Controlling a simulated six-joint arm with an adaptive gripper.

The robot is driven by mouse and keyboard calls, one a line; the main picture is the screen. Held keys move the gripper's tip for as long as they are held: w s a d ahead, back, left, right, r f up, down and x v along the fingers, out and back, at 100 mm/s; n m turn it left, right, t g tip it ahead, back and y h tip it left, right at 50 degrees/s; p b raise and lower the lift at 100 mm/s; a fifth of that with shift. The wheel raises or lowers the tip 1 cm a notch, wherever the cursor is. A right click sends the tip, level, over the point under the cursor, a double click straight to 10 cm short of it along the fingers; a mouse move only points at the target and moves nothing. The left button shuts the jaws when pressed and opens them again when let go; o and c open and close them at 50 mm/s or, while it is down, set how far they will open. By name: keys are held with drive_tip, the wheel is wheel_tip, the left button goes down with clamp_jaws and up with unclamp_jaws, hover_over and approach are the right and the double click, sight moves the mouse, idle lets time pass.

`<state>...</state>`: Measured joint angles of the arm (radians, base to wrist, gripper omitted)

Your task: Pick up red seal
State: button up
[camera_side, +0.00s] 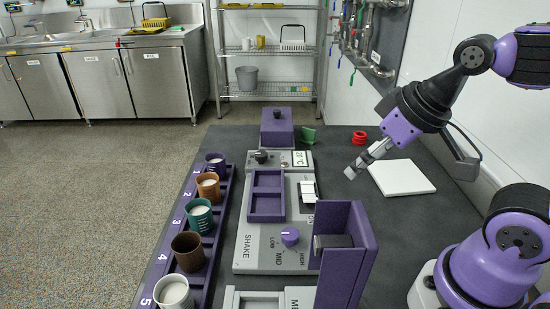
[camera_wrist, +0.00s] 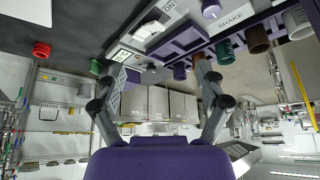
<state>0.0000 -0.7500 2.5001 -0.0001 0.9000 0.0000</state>
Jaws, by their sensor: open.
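The red seal (camera_side: 360,137) looks like a small stack of red rings and sits on the dark table near its far right part. It also shows in the wrist view (camera_wrist: 41,49), at the upper left, well outside my fingers. My gripper (camera_side: 357,168) is open and empty. It is tilted down to the left and hangs above the table, on the near side of the seal and apart from it. In the wrist view both fingers of my gripper (camera_wrist: 158,70) are spread apart with nothing between them.
A white plate (camera_side: 402,178) lies right of my gripper. A small green piece (camera_side: 308,135) stands left of the seal. The grey shaker panel (camera_side: 270,245), a tall purple holder (camera_side: 350,255) and a purple rack (camera_side: 213,248) of several cups stand left and in front.

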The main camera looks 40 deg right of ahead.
drive_tip(key=m+g+h, duration=0.2)
drive_tip(key=m+h, duration=0.3)
drive_tip(key=m, duration=0.6)
hover_over(361, 135)
drive_tip(key=s+a, duration=0.2)
drive_tip(key=a, duration=0.1)
wheel_tip(361, 135, down, 12)
drive_tip(key=shift+r, duration=0.2)
drive_tip(key=x, duration=0.5)
drive_tip(key=shift+w+d+f, duration=0.2)
drive_tip(key=shift+d+f, duration=0.05)
drive_tip(key=c, duration=1)
